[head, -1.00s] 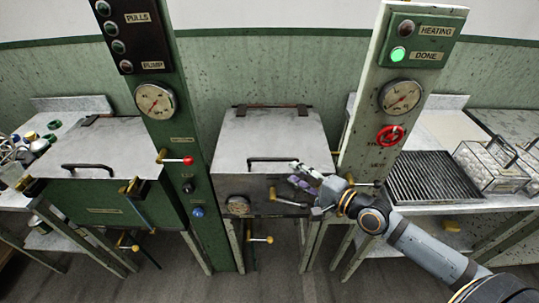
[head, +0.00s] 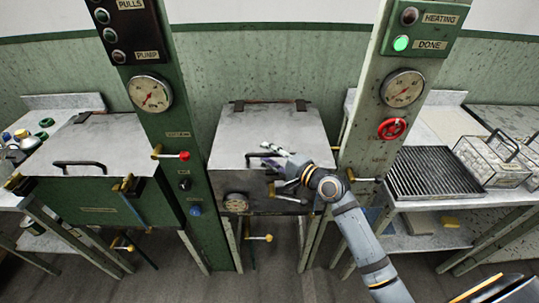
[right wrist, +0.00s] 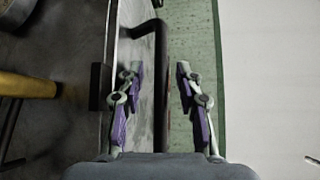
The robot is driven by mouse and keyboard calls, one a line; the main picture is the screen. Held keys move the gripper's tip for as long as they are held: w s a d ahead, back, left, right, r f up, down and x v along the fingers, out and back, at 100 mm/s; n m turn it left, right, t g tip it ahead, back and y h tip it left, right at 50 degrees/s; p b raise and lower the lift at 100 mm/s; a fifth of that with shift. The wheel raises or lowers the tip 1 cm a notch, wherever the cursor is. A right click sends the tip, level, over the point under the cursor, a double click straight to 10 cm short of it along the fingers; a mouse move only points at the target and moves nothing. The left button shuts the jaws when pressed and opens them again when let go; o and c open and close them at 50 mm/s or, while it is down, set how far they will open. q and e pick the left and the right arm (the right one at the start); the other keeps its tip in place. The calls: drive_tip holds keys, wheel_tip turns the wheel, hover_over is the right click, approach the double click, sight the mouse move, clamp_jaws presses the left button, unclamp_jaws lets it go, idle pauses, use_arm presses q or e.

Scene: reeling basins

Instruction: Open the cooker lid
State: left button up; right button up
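The cooker lid (head: 268,128) is a flat grey metal plate, shut on the middle cooker, with hinges at its back edge. Its black bar handle (head: 233,153) runs along the front. My right gripper (head: 268,155) is at the right part of the handle, fingers pointing left, and hides part of it. My left gripper is not in view.
A second lidded basin (head: 85,148) stands at the left. Panel posts with gauges (head: 150,93) and a red valve wheel (head: 392,129) flank the cooker. At the right are a dark grate (head: 433,174) and wire baskets (head: 492,162).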

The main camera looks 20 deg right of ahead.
clamp_jaws()
drive_tip(key=shift+r, duration=0.1)
idle(0.4)
